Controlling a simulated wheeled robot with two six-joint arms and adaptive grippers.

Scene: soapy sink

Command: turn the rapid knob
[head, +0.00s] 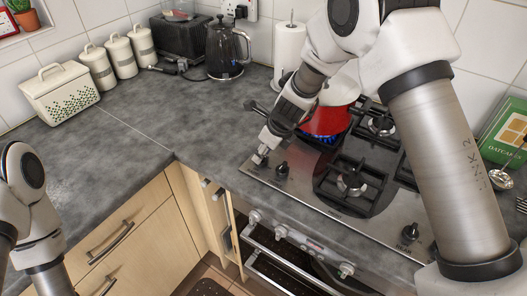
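The hob (300,188) has black control knobs along its front edge. One knob (282,170) stands just right of my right gripper's tips, and another knob (410,232) stands at the right front. I cannot read which label says rapid. My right gripper (261,157) points down at the hob's left front corner, at or just above its surface. Its fingers are small and partly merge with what is under them, so I cannot tell if they hold a knob. My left arm shows at the lower left, with its gripper out of view.
A red pan (326,121) sits on a burner with blue flame under it, close beside my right arm. A black kettle (228,50), a toaster (181,38) and white canisters (121,55) stand at the back. A green box (505,130) is at the right.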

